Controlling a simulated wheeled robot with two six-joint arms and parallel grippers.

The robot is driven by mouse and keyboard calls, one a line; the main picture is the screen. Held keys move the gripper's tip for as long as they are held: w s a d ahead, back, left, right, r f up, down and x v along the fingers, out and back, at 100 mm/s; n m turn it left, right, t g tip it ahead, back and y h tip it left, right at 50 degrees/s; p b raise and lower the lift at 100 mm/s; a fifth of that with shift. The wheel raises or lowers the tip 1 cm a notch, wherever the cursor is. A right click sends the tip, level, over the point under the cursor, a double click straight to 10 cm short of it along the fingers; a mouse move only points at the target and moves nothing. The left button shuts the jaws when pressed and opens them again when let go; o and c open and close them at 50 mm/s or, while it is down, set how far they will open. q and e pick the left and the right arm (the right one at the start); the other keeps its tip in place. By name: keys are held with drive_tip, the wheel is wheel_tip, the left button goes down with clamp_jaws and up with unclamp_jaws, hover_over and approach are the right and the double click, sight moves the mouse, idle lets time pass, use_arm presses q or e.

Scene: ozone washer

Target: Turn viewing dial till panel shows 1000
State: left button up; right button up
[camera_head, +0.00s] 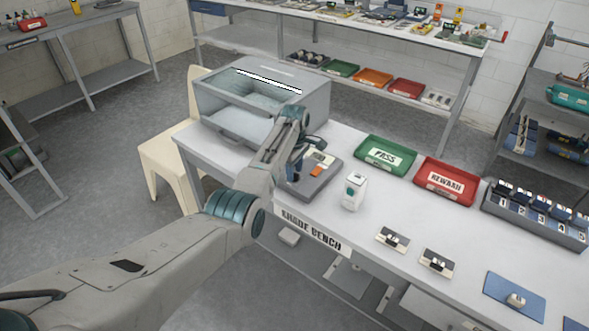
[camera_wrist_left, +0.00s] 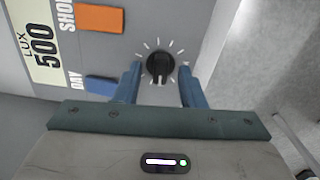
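The viewing dial (camera_wrist_left: 159,64) is a black round knob with white tick marks around it, on a grey control panel (camera_wrist_left: 190,25). Its pointer faces the bottom of the left wrist view. The panel's display (camera_wrist_left: 40,42) reads LUX 500. My left gripper (camera_wrist_left: 160,70) is open, with one blue fingertip on each side of the dial and a visible gap to it on both sides. In the head view my left gripper (camera_head: 294,172) is over the panel (camera_head: 318,184) and hides the dial. My right gripper is not in view.
An orange button (camera_wrist_left: 100,18) and a blue button (camera_wrist_left: 100,85) sit beside the dial. A grey viewing booth (camera_head: 313,106) stands behind the panel. A small white device (camera_head: 354,193), a green PASS tray (camera_head: 385,156) and a red REWORK tray (camera_head: 445,181) lie to the right.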

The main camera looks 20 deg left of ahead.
use_arm(q)
drive_tip(key=shift+f, duration=0.2)
drive_tip(key=shift+c, duration=0.3)
clamp_jaws()
drive_tip(key=shift+r+m, duration=0.1)
drive_tip(key=shift+m, duration=0.2)
